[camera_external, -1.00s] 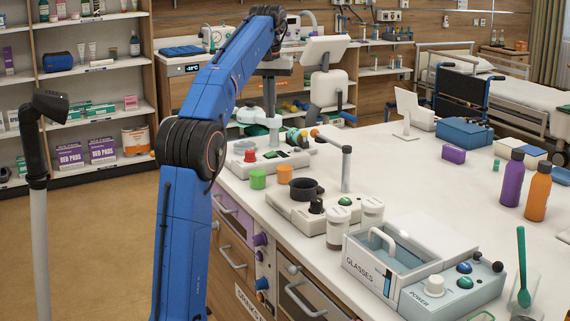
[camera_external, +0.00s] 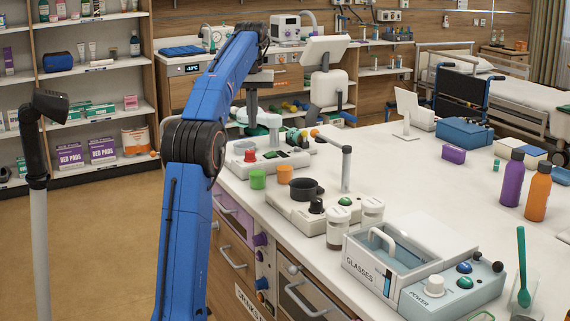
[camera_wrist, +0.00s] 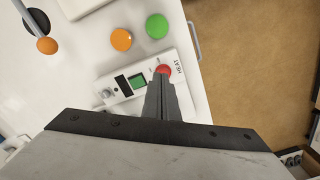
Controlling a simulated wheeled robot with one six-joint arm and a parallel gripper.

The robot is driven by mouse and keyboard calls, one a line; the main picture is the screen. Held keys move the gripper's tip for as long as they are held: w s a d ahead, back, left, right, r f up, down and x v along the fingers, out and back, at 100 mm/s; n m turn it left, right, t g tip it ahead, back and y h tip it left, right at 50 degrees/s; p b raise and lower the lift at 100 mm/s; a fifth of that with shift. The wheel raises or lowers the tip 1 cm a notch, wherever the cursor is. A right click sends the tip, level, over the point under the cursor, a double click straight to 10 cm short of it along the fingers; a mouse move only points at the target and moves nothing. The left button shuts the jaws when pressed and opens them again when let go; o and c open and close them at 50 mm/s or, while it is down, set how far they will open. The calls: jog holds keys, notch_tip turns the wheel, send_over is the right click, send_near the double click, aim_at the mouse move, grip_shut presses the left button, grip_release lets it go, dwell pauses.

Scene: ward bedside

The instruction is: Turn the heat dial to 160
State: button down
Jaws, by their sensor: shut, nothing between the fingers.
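The heat unit is a white box (camera_wrist: 123,102) with the word HEAT at its right end in the wrist view. It also shows at the counter's far left in the external view (camera_external: 238,168). A red round knob or button (camera_wrist: 163,69) sits beside the lettering, with a green display (camera_wrist: 137,82) to its left. A pale knob-like part (camera_wrist: 105,93) is at the other end. My gripper (camera_wrist: 162,82) is shut and empty, its fingertips overlapping the red part's lower edge in the picture. I cannot tell whether they touch. The dial's setting is unreadable.
A green pot (camera_wrist: 156,26) and an orange pot (camera_wrist: 121,40) stand near the unit. A hotplate unit with a dark ring (camera_external: 304,187) and a grey post (camera_external: 346,168) are nearer the external camera. The counter's right side has bare room.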

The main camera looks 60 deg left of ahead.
jog(key=shift+f, duration=4.8)
jog(key=shift+s+a, duration=0.35)
jog(key=shift+s, duration=0.2)
jog(key=shift+s+a, duration=0.3)
jog(key=shift+s, duration=0.2)
jog(key=shift+s+d, duration=0.1)
jog(key=shift+s, duration=0.05)
jog(key=shift+s+d+r, duration=0.1)
jog(key=shift+s+d, duration=0.05)
jog(key=shift+s, duration=0.05)
notch_tip(320, 180, up, 6)
jog(key=shift+f, duration=0.1)
